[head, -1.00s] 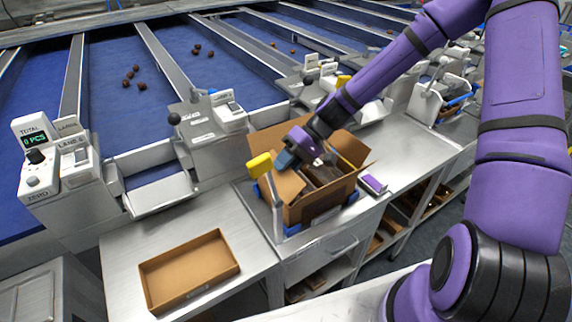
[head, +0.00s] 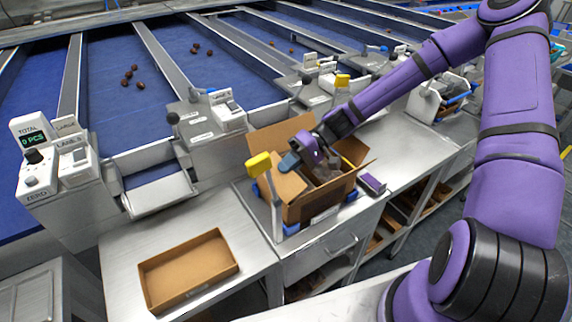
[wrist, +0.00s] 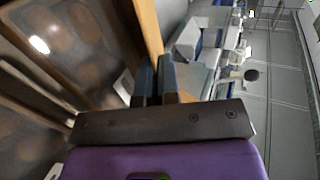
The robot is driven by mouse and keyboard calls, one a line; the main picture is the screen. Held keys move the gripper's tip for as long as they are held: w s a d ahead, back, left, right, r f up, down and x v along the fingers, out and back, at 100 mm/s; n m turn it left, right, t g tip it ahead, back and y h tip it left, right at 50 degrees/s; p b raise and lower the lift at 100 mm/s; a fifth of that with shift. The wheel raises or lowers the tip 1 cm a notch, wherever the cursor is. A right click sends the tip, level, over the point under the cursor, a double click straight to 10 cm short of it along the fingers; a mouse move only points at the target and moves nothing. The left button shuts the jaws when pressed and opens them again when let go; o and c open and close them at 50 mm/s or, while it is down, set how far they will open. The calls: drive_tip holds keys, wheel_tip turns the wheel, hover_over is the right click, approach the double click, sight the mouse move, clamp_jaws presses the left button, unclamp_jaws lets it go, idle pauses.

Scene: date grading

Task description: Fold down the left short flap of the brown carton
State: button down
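The brown carton (head: 296,213) stands open on the steel bench. Its left short flap (head: 287,187) slants inward over the left end of the opening. The back flap (head: 268,138) stands up, and the right side flap leans outward. My gripper (head: 290,161) is over the carton's left part, its dark blue fingertips just above or against the left flap; contact cannot be made out. In the wrist view, the fingers (wrist: 156,82) are close together beside a cardboard edge (wrist: 149,28), with nothing clearly held. Brown rounded contents show inside the carton, partly hidden by my gripper in the head view.
A yellow-topped post (head: 259,164) stands close to the carton's left side. A small purple-topped box (head: 372,184) lies right of the carton. A shallow empty brown tray (head: 188,271) lies on the front-left bench, with bare steel around it. Lane dividers and scales stand behind.

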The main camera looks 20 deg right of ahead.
drive_tip(key=shift+f+y, duration=0.15)
drive_tip(key=shift+y, duration=0.15)
drive_tip(key=c, duration=1.3)
unclamp_jaws()
drive_tip(key=shift+c, duration=0.2)
drive_tip(key=shift+d, duration=0.1)
drive_tip(key=shift+v, duration=3.75)
drive_tip(key=shift+w, duration=0.1)
